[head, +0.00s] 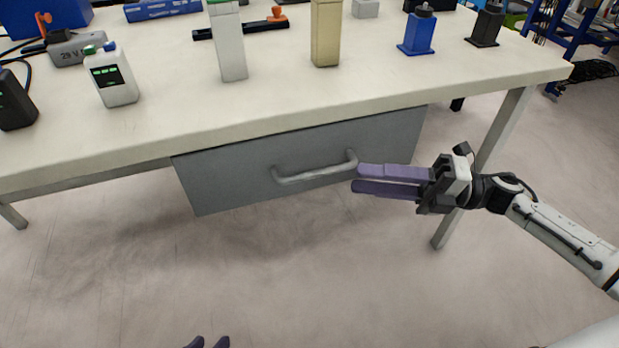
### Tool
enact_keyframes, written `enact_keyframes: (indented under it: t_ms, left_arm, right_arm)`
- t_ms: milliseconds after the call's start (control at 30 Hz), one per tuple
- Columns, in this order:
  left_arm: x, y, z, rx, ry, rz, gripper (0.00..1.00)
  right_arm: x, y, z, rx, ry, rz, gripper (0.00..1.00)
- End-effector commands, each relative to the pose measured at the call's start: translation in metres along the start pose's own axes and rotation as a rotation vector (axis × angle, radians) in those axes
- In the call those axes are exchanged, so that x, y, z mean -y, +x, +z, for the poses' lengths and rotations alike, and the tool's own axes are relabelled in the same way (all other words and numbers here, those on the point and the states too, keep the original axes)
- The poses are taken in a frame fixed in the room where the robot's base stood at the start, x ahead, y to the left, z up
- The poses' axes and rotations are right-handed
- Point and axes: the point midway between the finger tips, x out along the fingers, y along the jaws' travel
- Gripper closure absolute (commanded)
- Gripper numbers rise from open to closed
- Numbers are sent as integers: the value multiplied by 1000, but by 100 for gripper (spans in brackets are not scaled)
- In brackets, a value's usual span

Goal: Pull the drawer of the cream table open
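The cream table (300,103) fills the upper part of the head view. Its grey drawer (230,180) hangs under the front edge, and the drawer front sits close beneath the tabletop, looking closed. A grey bar handle (315,172) is fixed across the drawer front. My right gripper (355,180) points left, with its purple fingertips by the right end of the handle; whether they touch it I cannot tell.
Bottles, boxes and tools stand on the tabletop, including a white bottle (113,78), a beige box (326,35) and a blue item (418,35). A table leg (505,125) stands behind my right gripper. The floor (300,270) before the drawer is clear.

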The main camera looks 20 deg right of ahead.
Motion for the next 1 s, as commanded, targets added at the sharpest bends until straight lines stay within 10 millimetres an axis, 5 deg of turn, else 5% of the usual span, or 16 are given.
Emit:
enact_keyframes:
  t_ms: [600,1000]
  left_arm:
    - [-4,6,2,25,15,19,69]
    - [-4,6,2,28,16,21,69]
  right_arm:
    - [-1,92,-2,-10,-6,3,71]
    - [-1,101,-2,-8,-4,0,71]
